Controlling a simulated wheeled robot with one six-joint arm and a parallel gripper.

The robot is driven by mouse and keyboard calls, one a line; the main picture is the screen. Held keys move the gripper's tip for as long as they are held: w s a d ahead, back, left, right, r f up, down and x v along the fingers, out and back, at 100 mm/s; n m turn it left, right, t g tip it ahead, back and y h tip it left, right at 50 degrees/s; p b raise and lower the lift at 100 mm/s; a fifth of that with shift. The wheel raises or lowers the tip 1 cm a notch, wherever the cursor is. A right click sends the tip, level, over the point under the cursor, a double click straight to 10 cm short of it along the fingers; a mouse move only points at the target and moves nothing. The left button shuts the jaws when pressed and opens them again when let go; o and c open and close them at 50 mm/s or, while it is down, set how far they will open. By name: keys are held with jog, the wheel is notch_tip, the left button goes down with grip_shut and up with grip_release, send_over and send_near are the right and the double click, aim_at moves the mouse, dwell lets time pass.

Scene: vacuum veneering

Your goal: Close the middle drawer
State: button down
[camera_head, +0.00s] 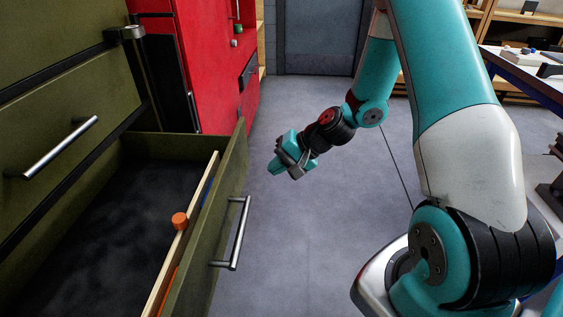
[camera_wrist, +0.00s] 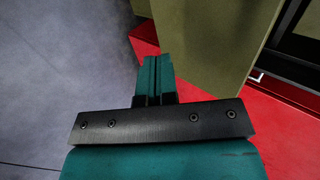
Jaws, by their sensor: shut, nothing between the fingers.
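An olive-green drawer stands pulled out at the lower left of the head view, its front panel (camera_head: 212,225) facing right with a silver bar handle (camera_head: 238,233). A closed drawer front (camera_head: 50,110) sits above it; what lies below is hidden. My gripper (camera_head: 277,170) is shut and empty, in the air to the right of the open drawer's far end, apart from it. In the wrist view the shut fingers (camera_wrist: 155,75) point toward an olive panel (camera_wrist: 215,40), which looks like part of the drawer; I see no contact.
Inside the drawer are a wooden strip (camera_head: 190,235) and an orange round piece (camera_head: 180,221). A red cabinet (camera_head: 205,60) stands behind the drawers. Grey floor (camera_head: 300,235) is clear between the drawer and my base. A workbench (camera_head: 535,75) stands at the right.

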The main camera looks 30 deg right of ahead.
aim_at(238, 179)
jog(key=w+a+f, duration=0.2)
jog(key=a, duration=0.1)
jog(key=w+a+f, duration=0.1)
jog(key=w+a, duration=0.1)
jog(key=shift+a+f, duration=0.15)
jog(key=shift+w+a, duration=0.35)
jog(key=shift+a, duration=0.1)
jog(key=shift+w, duration=0.1)
